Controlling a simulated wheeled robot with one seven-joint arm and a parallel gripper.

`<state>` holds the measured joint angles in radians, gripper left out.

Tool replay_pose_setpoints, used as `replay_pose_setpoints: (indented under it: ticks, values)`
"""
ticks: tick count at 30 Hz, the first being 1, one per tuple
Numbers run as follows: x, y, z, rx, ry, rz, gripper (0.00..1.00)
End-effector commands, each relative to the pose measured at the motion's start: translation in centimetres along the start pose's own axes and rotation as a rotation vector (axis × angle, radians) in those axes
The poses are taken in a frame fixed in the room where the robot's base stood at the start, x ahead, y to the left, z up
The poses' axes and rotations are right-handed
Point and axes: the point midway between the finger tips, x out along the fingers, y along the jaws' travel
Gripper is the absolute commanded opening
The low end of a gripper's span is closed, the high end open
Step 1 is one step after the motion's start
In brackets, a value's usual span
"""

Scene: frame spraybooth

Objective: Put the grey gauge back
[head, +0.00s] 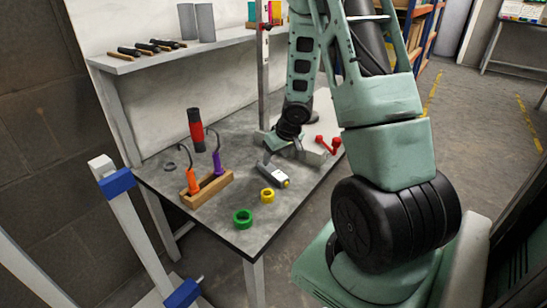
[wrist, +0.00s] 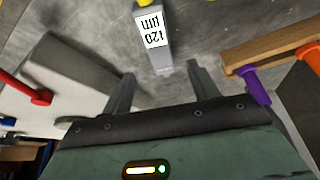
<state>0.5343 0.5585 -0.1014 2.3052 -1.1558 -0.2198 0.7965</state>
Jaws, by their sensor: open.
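The grey gauge (head: 271,172) lies on the grey workbench (head: 235,222), right of a wooden rack. It has a yellow tip and a white label, which reads 120 µm in the wrist view (wrist: 151,32). My gripper (wrist: 160,78) is open and empty. In the wrist view the gauge's grey end lies just beyond and between the fingertips, apart from both. In the head view my gripper (head: 284,148) is low over the bench, behind the gauge, with its fingers hard to make out.
The wooden rack (head: 208,191) holds orange-handled (head: 192,181) and purple-handled (head: 217,162) tools. A yellow ring (head: 267,195) and a green ring (head: 243,218) lie near the front edge. Red handles (head: 328,146) stand by a pale block at right. A shelf (head: 185,52) runs above.

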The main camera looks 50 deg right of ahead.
Motion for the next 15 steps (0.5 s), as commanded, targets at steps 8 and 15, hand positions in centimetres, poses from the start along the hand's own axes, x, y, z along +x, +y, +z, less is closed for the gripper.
replay_pose_setpoints:
  ticks: [8, 15]
  values:
    - [-7.0, 0.1, -0.3, 0.002, 0.001, 0.001, 0.60]
    - [-10.1, 0.0, -0.1, 0.000, -0.001, 0.000, 0.60]
